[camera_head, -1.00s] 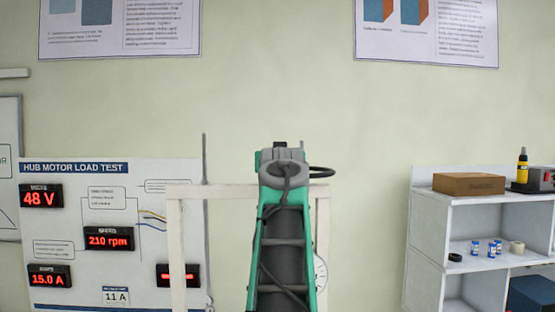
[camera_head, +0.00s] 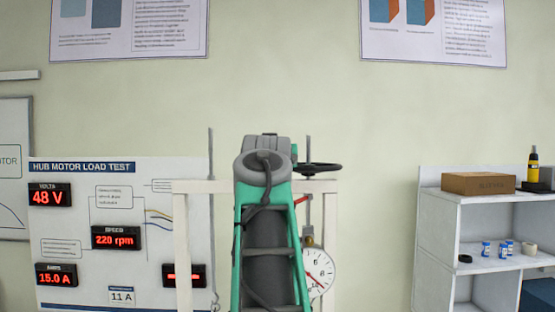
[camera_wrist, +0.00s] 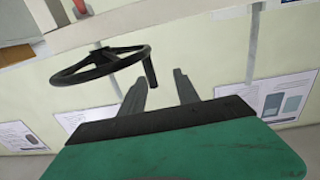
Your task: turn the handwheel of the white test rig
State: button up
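The black handwheel (camera_head: 318,169) sits on top of the white test rig (camera_head: 182,250), just right of my arm's upper end, which hides part of it. In the wrist view the handwheel (camera_wrist: 100,64) shows nearly whole, with an upright handle (camera_wrist: 150,71) on its near right rim. My gripper (camera_wrist: 160,84) is open and empty. Its two dark fingers point toward the wheel, with the handle just beyond the left fingertip; contact cannot be told. In the head view my arm hides the gripper.
A round dial gauge (camera_head: 318,272) hangs inside the rig frame. The load test panel (camera_head: 80,215) with red displays stands to the left. A white shelf (camera_head: 430,235) with a cardboard box (camera_head: 478,183) and small bottles stands at the right.

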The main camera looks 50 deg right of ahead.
jog(key=shift+a+b, duration=0.35)
jog(key=shift+a, duration=0.9)
jog(key=b+v, duration=0.2)
jog(key=v, duration=0.6)
jog(key=shift+b, duration=0.3)
jog(key=shift+w, duration=0.1)
jog(key=shift+c, duration=0.5)
